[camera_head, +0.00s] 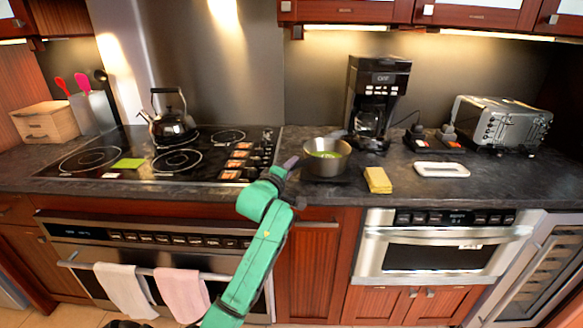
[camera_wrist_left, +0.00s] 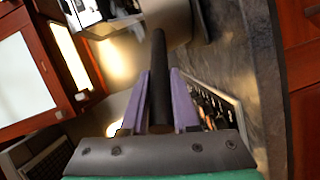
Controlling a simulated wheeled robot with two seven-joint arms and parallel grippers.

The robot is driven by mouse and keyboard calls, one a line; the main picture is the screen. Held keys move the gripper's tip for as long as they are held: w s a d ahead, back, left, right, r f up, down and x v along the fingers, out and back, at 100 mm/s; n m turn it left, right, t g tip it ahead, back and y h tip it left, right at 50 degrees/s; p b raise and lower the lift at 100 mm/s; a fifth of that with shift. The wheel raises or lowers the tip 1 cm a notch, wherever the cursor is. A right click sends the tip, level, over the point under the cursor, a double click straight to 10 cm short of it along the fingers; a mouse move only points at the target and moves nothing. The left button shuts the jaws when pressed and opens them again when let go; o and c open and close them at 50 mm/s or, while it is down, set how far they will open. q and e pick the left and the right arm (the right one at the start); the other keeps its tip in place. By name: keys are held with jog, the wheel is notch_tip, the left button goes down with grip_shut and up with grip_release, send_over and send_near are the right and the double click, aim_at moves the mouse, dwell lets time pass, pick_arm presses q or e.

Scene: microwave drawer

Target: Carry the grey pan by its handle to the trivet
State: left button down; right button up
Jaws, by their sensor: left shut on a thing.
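The grey pan (camera_head: 327,165) is at the counter's front, right of the cooktop, with something green inside. It looks upright; I cannot tell whether it touches the surface below. My left gripper (camera_head: 291,164) is at the pan's left side. In the left wrist view its purple fingers (camera_wrist_left: 160,100) are shut on the pan's black handle (camera_wrist_left: 158,75), which runs up to the pan's pale metal side (camera_wrist_left: 166,18). A dark flat patch (camera_head: 318,180) lies under the pan; I cannot tell whether it is the trivet or shadow. My right gripper is not in view.
A yellow sponge (camera_head: 378,180) and a white tray-like thing (camera_head: 441,169) lie right of the pan. A coffee maker (camera_head: 373,100) stands behind it, a toaster (camera_head: 503,124) far right. A kettle (camera_head: 171,122) and a green square (camera_head: 128,163) are on the cooktop (camera_head: 75,170).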

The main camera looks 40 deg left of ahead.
pick_arm(q)
jog(key=c, duration=1)
grip_release()
jog(key=o, duration=0.3)
jog(key=shift+s+d+r, duration=0.1)
